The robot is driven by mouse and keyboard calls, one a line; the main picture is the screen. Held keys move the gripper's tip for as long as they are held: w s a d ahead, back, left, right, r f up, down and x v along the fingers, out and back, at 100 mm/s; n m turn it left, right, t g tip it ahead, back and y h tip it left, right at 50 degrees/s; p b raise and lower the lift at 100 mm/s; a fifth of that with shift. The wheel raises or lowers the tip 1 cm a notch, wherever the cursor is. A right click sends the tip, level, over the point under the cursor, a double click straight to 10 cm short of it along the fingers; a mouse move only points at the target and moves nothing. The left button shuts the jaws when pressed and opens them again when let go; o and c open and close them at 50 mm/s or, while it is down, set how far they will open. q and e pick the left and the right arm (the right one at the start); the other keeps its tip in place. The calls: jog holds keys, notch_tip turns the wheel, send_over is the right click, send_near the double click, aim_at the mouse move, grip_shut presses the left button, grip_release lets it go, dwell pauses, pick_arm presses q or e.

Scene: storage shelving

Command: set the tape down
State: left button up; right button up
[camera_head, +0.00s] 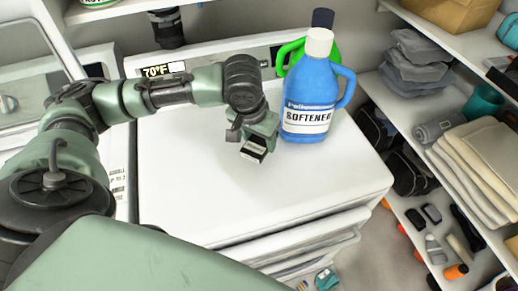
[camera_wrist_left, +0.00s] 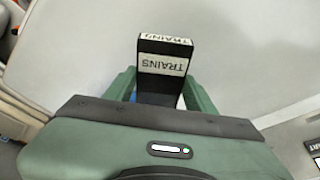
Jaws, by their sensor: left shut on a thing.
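The tape is a black cassette with white labels reading "TRAINS". It shows in the wrist view (camera_wrist_left: 163,67) and in the head view (camera_head: 254,150). My left gripper (camera_head: 258,140) is shut on it, with one finger on each side; the fingers also show in the wrist view (camera_wrist_left: 160,92). The tape is over the white top of the appliance (camera_head: 200,190), left of the blue softener bottle. I cannot tell whether it touches the surface. My right gripper is not in view.
The blue softener bottle (camera_head: 312,90) stands close right of the gripper, with a green jug (camera_head: 284,57) behind it. Shelves with folded towels (camera_head: 478,165) and grey cloths (camera_head: 415,62) stand at the right. The appliance top is clear at the front and left.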

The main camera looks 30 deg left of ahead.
aim_at(260, 151)
pick_arm(q)
jog(key=shift+d+f, duration=0.15)
jog(key=shift+f, duration=2.35)
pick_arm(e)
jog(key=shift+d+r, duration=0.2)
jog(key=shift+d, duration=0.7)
pick_arm(q)
jog(key=shift+f, duration=0.15)
jog(key=shift+f, duration=0.1)
jog(key=o, duration=1.5)
jog(key=shift+s, duration=0.15)
jog(key=shift+f, duration=0.1)
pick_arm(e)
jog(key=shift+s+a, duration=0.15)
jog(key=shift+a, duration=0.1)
